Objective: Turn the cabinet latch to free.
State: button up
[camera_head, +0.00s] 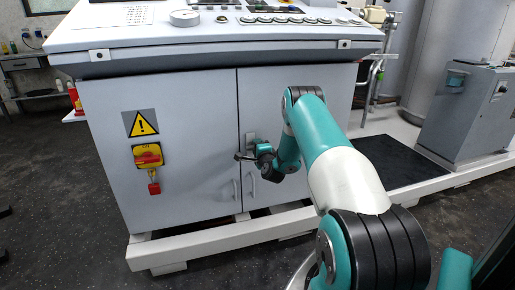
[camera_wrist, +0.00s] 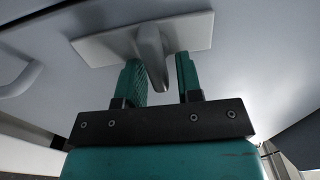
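The cabinet latch shows in the wrist view as a grey handle (camera_wrist: 151,58) on a pale rectangular plate (camera_wrist: 190,33) fixed to the cabinet door. My gripper (camera_wrist: 160,75) has its two teal fingers apart, one on each side of the handle. The handle's end reaches down between them. A gap shows at the right finger; the left finger looks very close to the handle, and contact cannot be told. In the head view my gripper (camera_head: 246,156) is at the latch plate (camera_head: 251,137), near the seam between the doors, and hides most of the handle.
The grey cabinet (camera_head: 180,190) has a sloping control panel (camera_head: 200,37) that overhangs its doors. A yellow and red switch (camera_head: 148,156) with a red padlock is on the left door. Door pulls (camera_head: 235,189) sit below the latch. A white base frame (camera_head: 200,248) runs along the floor.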

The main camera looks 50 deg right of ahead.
jog(key=shift+o, duration=0.2)
jog(key=b+v, duration=1.7)
jog(key=b, duration=0.5)
jog(key=shift+s, duration=0.2)
